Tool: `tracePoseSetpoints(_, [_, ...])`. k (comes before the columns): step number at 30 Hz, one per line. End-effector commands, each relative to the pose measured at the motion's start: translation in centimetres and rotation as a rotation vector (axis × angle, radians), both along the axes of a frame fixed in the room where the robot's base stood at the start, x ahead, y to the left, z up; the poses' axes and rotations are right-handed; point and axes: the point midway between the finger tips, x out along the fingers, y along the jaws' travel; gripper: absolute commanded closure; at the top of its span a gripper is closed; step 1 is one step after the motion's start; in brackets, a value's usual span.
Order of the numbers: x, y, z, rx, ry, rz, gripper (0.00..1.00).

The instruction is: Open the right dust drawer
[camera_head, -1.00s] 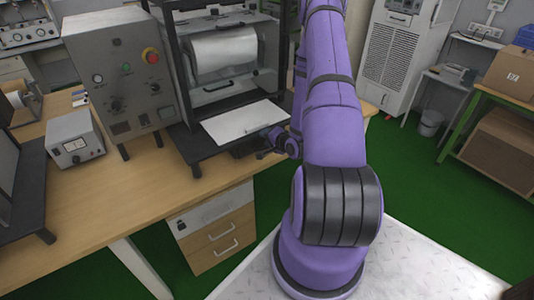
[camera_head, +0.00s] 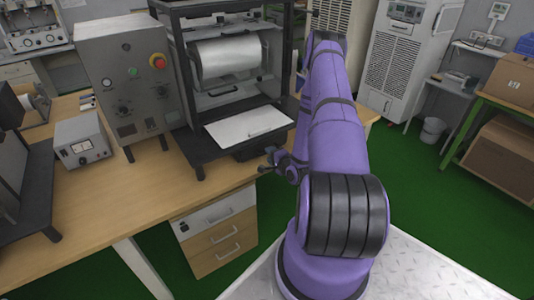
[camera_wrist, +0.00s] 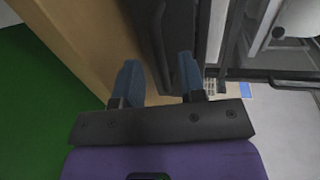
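The test machine (camera_head: 178,70) stands on the wooden bench, with a pale drum and a white plate on its dark base. A dark drawer-like part (camera_head: 252,150) shows under the right of the base, close to my gripper; I cannot tell how far out it is. My gripper (camera_head: 266,163) is at the bench's front edge, just right of and in front of this part. In the wrist view my gripper (camera_wrist: 160,75) has its two blue fingers apart. A dark part (camera_wrist: 152,40) lies beyond and between them; contact is unclear.
The grey control box (camera_head: 125,80) and a small meter box (camera_head: 80,140) stand left on the bench. A bench cabinet with drawers (camera_head: 218,235) is below. Green floor (camera_head: 420,185) is free at the right.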

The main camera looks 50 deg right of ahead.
Motion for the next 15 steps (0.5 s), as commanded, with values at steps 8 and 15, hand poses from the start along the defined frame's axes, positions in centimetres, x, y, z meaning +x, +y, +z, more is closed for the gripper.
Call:
tracePoseSetpoints(8, [2.8, -0.6, -0.6, -0.001, 0.0, 0.001, 0.63])
tracePoseSetpoints(15, [3.1, -0.7, -0.6, 0.0, 0.001, 0.0, 0.63])
